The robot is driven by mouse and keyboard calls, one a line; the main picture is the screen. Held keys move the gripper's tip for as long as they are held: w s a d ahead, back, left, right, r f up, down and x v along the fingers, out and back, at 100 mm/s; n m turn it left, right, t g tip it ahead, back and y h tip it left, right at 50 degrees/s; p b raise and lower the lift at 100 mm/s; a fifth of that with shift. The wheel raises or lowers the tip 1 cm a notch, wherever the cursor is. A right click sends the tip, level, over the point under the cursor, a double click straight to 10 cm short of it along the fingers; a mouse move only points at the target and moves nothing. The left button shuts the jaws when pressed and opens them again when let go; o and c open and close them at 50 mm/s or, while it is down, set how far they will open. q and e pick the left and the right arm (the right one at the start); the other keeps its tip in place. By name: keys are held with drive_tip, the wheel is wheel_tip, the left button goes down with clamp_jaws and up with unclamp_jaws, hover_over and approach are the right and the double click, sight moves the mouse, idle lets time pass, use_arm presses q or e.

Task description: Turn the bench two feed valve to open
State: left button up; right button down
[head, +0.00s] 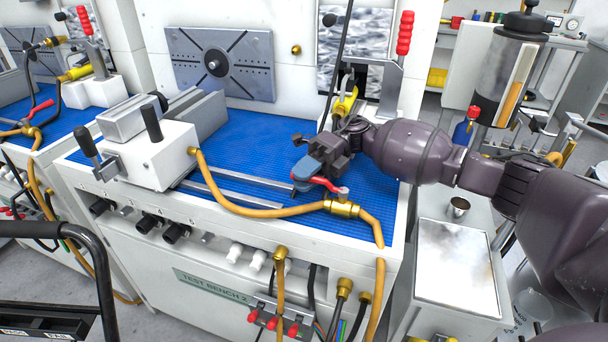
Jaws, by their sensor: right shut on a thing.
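The feed valve on test bench 2 is a brass body (342,208) in line with an orange-yellow hose (260,210), near the front right edge of the bench top. Its red lever (329,185) sits above the brass body and reaches left from it into my right gripper. My right gripper (306,178), with blue finger pads, is shut on the red lever's left end, and the pads hide that end. The lever's exact angle to the hose is hard to tell. My left gripper is not in view.
The blue mat (255,135) holds a white clamp fixture (150,155) at left. A red-handled toggle clamp (404,35) stands behind my right arm. A "Test Bench 2" label (212,286) and hoses are on the front panel. A side cabinet with a metal cup (458,208) stands at right.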

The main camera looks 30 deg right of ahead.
drive_tip(key=shift+s+a+f+g, duration=0.1)
drive_tip(key=shift+g, duration=0.2)
drive_tip(key=c, duration=1)
unclamp_jaws()
drive_tip(key=shift+o, duration=0.2)
